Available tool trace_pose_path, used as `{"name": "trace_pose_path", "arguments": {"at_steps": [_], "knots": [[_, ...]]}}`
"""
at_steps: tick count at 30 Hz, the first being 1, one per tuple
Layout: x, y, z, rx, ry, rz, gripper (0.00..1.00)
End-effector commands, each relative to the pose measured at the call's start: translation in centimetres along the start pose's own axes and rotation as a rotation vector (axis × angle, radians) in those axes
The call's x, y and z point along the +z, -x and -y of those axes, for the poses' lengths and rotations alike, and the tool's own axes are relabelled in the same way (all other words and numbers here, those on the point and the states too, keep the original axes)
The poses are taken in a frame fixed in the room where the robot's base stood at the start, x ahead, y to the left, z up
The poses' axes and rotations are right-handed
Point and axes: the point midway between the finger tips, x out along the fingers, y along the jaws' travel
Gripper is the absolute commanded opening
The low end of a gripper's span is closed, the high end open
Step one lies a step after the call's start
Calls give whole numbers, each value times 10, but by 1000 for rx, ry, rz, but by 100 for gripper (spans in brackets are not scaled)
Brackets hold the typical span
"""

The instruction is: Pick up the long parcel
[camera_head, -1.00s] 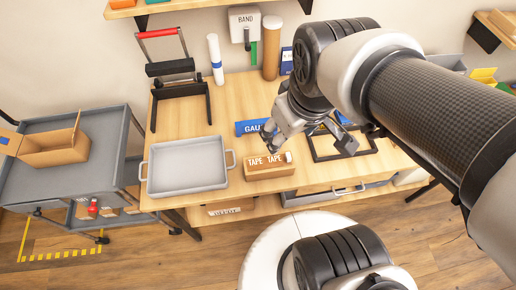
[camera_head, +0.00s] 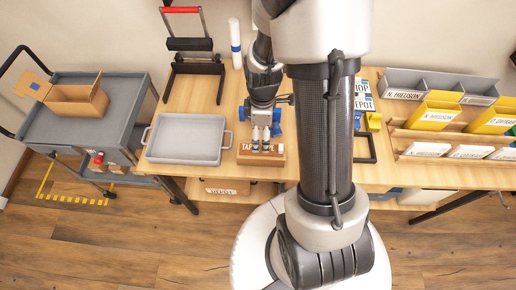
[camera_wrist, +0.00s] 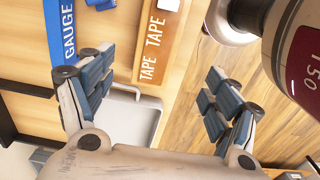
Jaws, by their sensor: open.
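No parcel is marked as such; the long brown box labelled TAPE (camera_head: 245,159) lies at the front edge of the desk, right of the grey tray. In the wrist view the same box (camera_wrist: 158,45) lies ahead, in the gap between my fingers. My gripper (camera_head: 265,142) points down over it, partly covering its label. In the wrist view my gripper (camera_wrist: 158,78) is open with nothing between the pads. A blue box labelled GAUGE (camera_wrist: 62,40) lies beside it and is mostly hidden by my arm in the head view.
The grey tray (camera_head: 188,138) with handles stands left of the brown box. A black stand with a red handle (camera_head: 182,10) is behind it. Yellow bins (camera_head: 436,115) and a rack fill the right. A grey cart (camera_head: 60,120) holding an open cardboard box (camera_head: 78,98) stands left.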

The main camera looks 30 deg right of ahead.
Motion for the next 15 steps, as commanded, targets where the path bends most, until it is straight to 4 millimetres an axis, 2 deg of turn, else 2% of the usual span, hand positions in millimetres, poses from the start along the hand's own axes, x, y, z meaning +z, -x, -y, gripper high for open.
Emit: {"name": "trace_pose_path", "arguments": {"at_steps": [1, 7, 10, 15], "knots": [[0, -16, 1, -4, 0, 1, 82], [0, -59, 1, -4, -1, 1, 82], [0, -74, 1, -3, -1, 1, 82], [0, -84, 0, -1, -1, 0, 82]]}}
